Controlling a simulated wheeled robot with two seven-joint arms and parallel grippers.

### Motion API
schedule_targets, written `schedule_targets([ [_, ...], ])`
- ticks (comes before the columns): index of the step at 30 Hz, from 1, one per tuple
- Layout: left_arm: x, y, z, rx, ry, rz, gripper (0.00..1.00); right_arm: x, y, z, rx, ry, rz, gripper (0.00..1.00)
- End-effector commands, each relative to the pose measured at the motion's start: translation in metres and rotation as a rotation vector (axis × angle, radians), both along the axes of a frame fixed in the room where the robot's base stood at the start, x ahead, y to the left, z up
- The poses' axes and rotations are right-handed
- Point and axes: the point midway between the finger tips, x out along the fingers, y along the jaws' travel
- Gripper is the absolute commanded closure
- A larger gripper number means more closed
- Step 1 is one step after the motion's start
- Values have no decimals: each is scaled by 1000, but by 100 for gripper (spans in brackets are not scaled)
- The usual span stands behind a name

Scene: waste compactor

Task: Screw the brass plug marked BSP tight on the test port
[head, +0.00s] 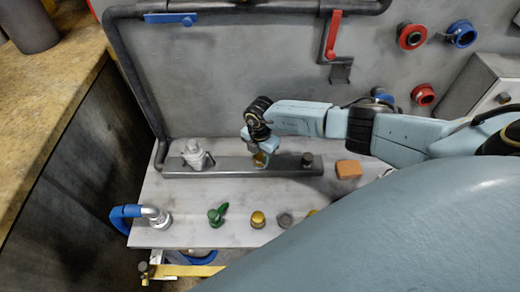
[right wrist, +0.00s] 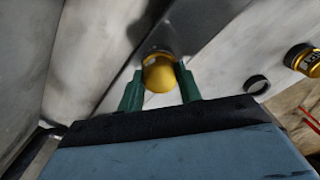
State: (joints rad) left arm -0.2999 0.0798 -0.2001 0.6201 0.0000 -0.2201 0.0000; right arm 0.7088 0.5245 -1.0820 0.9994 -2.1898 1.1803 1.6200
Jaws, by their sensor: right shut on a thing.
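My right gripper (head: 262,156) is over the middle of the grey bar. In the right wrist view its two green fingers (right wrist: 160,88) are shut on a round brass plug (right wrist: 159,76), one on each side. The plug's far end meets or nearly meets the dark port on the grey bar (right wrist: 207,52); whether it is seated I cannot tell. In the head view a bit of the brass plug (head: 261,160) shows below the fingers. No marking on it is readable. My left gripper is not in view.
An orange block (head: 349,169) lies right of the bar. A silver fitting (head: 194,154) and dark knob (head: 308,159) flank the gripper.

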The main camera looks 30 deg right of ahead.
Motion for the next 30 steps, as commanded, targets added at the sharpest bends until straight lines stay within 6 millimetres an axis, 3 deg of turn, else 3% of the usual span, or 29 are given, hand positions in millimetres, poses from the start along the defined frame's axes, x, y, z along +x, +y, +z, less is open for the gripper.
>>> schedule_targets([
  [4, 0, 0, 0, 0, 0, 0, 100, 0, 1, 0, 2, 0, -55, 93],
  [13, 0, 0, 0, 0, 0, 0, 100, 0, 1, -1, 2, 1, -406, 93],
  [22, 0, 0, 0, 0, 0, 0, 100, 0, 1, 0, 2, 1, -449, 93],
  [23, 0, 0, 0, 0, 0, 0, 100, 0, 1, 0, 2, 1, -449, 63],
  [28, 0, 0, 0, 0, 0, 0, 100, 0, 1, 0, 1, 0, -448, 40],
  [30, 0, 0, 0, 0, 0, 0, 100, 0, 1, 0, 1, 0, -448, 40],
])
